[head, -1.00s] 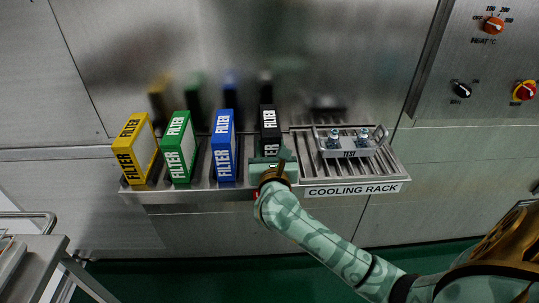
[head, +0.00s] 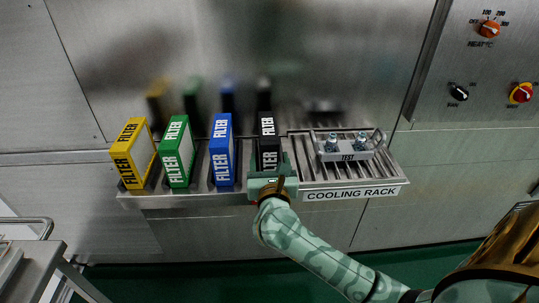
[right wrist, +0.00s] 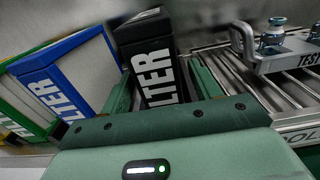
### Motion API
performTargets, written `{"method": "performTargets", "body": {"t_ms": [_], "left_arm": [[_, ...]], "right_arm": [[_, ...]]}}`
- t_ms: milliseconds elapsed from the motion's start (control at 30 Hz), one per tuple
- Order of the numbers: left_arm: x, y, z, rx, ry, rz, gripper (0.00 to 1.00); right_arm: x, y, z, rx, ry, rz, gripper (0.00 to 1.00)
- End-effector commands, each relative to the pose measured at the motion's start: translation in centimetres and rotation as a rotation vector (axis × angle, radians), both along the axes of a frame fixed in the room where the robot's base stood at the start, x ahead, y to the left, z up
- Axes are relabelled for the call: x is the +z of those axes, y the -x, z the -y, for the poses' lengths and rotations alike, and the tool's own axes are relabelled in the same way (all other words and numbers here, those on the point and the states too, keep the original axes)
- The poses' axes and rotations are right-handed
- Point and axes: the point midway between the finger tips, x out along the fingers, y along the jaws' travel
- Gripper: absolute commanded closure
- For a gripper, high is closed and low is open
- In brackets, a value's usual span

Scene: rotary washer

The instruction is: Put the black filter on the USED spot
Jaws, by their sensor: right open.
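The black filter (head: 269,137) stands upright on the shelf, just left of the cooling rack. My right gripper (head: 271,172) is at its front, with the jaws open. In the right wrist view the black filter (right wrist: 151,62) stands between the two green fingers of the right gripper (right wrist: 165,100), one on each side. I cannot tell whether the fingers touch it. The USED spot is not seen in these frames. My left gripper is not in view.
Blue (head: 222,150), green (head: 177,152) and yellow (head: 134,154) filters stand to the left; the blue one is close. To the right, a TEST tray (head: 347,154) with vials sits on the cooling rack (head: 320,175). A metal cart (head: 38,262) is at lower left.

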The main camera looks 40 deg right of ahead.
Motion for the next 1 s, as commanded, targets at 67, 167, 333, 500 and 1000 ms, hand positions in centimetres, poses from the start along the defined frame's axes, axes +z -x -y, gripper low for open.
{"method": "performTargets", "body": {"t_ms": [67, 167, 333, 500, 1000], "left_arm": [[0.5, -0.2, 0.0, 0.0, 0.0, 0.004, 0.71], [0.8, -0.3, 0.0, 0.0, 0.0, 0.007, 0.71], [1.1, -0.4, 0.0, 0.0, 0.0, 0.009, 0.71], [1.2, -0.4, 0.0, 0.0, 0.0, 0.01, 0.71], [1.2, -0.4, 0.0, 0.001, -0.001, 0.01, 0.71]], "right_arm": [[0.2, 1.7, -1.1, 0.002, -0.003, -0.002, 0.37], [0.2, 3.8, -2.4, 0.002, -0.004, -0.001, 0.37], [0.1, 6.7, -4.1, 0.002, -0.003, -0.001, 0.37], [0.1, 8.0, -4.9, 0.0, -0.001, 0.001, 0.37], [0.1, 8.1, -5.0, 0.001, 0.001, 0.001, 0.37]]}}
